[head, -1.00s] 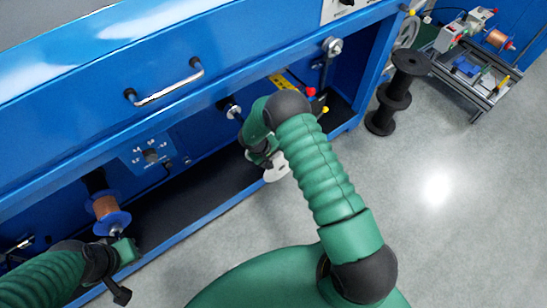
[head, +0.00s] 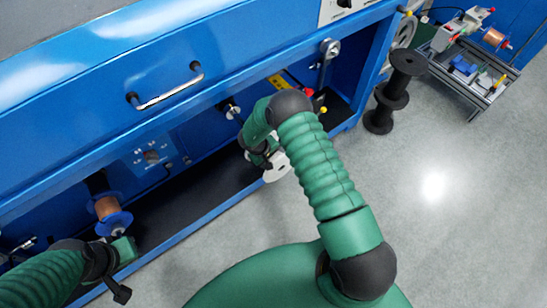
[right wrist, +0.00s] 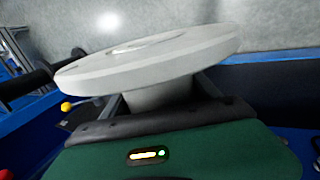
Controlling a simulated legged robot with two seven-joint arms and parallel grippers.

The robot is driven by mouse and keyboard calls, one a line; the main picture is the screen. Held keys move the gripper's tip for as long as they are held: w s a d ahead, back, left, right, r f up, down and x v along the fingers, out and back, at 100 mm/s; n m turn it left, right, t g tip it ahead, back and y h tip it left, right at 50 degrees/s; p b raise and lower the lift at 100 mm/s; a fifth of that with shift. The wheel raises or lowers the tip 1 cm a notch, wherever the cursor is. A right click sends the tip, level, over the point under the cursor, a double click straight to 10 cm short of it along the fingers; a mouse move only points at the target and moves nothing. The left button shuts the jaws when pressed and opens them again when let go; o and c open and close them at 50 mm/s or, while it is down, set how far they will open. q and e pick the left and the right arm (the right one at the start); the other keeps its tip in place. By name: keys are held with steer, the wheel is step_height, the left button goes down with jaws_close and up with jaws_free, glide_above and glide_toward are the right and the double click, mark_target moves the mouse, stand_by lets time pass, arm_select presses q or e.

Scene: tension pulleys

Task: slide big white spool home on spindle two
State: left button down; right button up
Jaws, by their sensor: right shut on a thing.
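The big white spool (head: 277,168) is mostly hidden behind my right arm in the head view, with part of its flange showing low in front of the blue machine. In the right wrist view the white spool (right wrist: 150,62) fills the top, its wide flange facing away. My right gripper (right wrist: 162,95) is shut on its hub, a finger on each side. A bare spindle with a shiny tip (head: 231,111) sticks out of the machine, left of my right arm and apart from the spool. I cannot tell whether it is spindle two. My left gripper (head: 122,268) is at lower left, its jaws unclear.
A copper-wound spool with blue flanges (head: 108,210) is mounted at the machine's left. A lever with a round pulley (head: 330,48) is at upper right. Black stacked spools (head: 393,95) stand on the floor beside the machine. The grey floor (head: 450,200) at right is clear.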

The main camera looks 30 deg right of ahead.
steer(key=shift+r, duration=0.1)
stand_by(0.3)
steer(key=shift+p, duration=0.3)
steer(key=shift+w, duration=0.2)
steer(key=shift+w+a+b, duration=0.1)
steer(key=shift+w+b, duration=0.55)
steer(key=shift+w, duration=0.7)
stand_by(0.4)
steer(key=shift+w+a+b, duration=0.15)
steer(key=shift+w+b, duration=0.8)
steer(key=shift+w, duration=0.5)
